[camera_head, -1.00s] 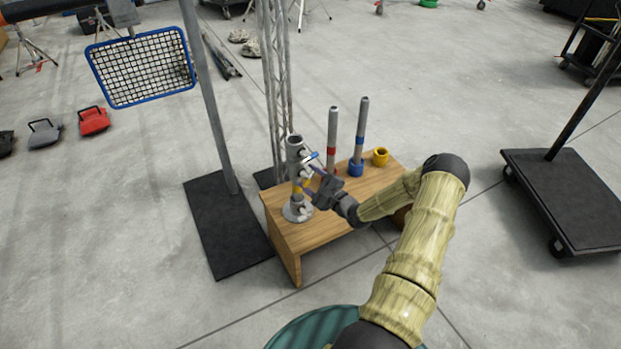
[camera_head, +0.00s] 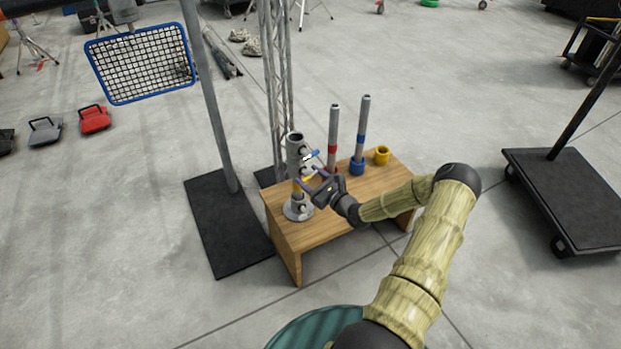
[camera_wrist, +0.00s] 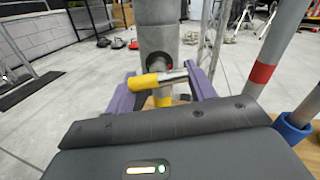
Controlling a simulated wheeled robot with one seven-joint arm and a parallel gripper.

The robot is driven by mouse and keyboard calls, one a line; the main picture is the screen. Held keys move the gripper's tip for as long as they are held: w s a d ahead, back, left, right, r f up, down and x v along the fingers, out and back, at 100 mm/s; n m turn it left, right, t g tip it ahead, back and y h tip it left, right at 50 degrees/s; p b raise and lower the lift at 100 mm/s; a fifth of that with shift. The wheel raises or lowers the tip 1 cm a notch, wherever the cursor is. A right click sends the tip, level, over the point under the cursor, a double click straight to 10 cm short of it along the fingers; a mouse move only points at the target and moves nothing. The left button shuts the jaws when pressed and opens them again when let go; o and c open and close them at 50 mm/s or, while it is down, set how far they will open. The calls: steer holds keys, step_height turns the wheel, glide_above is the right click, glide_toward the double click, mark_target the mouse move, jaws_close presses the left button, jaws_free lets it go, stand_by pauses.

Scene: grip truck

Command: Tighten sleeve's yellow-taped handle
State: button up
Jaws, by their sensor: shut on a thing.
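The grey upright sleeve (camera_head: 294,150) stands on a round base flange (camera_head: 298,209) at the left end of a wooden bench. Its yellow-taped handle (camera_head: 309,178) juts from the side at mid-height. A blue-tipped handle (camera_head: 313,154) sits higher up. My gripper (camera_head: 314,182) is at the sleeve's right side with its purple fingers around the yellow-taped handle. In the wrist view, the handle (camera_wrist: 149,81) lies crosswise between the fingers (camera_wrist: 162,80), yellow end to the left, bare metal to the right. The sleeve (camera_wrist: 160,38) rises behind it. The exact finger contact is partly hidden.
The wooden bench (camera_head: 290,237) also holds a red-banded pole (camera_head: 333,130), a blue-banded pole (camera_head: 361,125) and a yellow ring (camera_head: 382,155). A lattice truss (camera_head: 277,85) stands behind. A stand with a black base (camera_head: 225,235) is to the left, a dark cart (camera_head: 570,195) to the right.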

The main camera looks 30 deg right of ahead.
stand_by(0.3)
steer(key=o, duration=1)
steer(key=shift+s, duration=0.15)
steer(key=p+v, duration=0.2)
steer(key=v, duration=1.5)
steer(key=shift+s+p, duration=0.1)
steer(key=shift+p, duration=0.2)
